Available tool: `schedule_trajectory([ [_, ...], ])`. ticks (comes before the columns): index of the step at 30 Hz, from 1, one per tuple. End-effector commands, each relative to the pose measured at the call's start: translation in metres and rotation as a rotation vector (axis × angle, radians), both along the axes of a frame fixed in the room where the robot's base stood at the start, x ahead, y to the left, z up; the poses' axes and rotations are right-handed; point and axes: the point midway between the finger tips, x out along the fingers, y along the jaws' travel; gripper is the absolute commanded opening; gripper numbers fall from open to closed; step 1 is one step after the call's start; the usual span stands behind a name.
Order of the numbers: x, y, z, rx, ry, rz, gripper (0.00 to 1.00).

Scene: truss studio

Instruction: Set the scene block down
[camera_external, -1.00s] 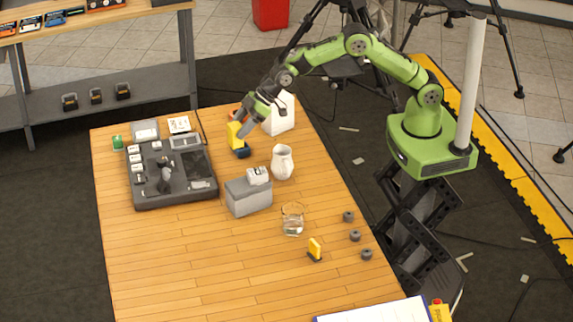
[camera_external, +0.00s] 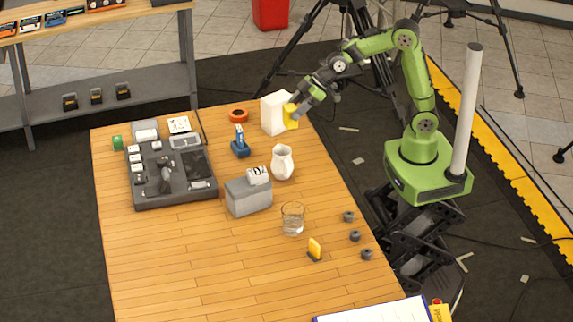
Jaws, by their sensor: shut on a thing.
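My gripper (camera_external: 296,106) is shut on a yellow block (camera_external: 290,117), which I take to be the scene block. It is held near the table's far right corner, at the right side of a white box (camera_external: 273,114) in the picture. I cannot tell whether the yellow block touches the box or the table. Its upper part is partly hidden by the gripper. The wooden table (camera_external: 190,260) lies below.
A blue upright tool (camera_external: 240,145), an orange ring (camera_external: 238,116), a white pitcher (camera_external: 282,163), a grey box (camera_external: 247,198), a glass beaker (camera_external: 292,220) and a dark tray (camera_external: 180,195) stand on the table. The front left of the table is clear.

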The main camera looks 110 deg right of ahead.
Motion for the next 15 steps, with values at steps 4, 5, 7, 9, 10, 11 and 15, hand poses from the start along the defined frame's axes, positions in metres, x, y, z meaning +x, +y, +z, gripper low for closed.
schedule_trajectory([
  [4,-0.016,-0.022,-0.012,0.003,0.001,-0.054,0.22],
  [5,-0.017,-0.022,-0.019,0.003,0.001,-0.057,0.22],
  [7,-0.017,-0.022,-0.039,0.004,0.003,-0.057,0.22],
  [9,-0.017,-0.022,-0.055,0.003,0.002,-0.056,0.22],
  [10,-0.017,-0.022,-0.060,0.003,0.002,-0.057,0.22],
  [11,-0.016,-0.022,-0.064,0.001,0.000,-0.057,0.22],
  [15,-0.016,-0.022,-0.090,0.002,0.001,-0.057,0.22],
])
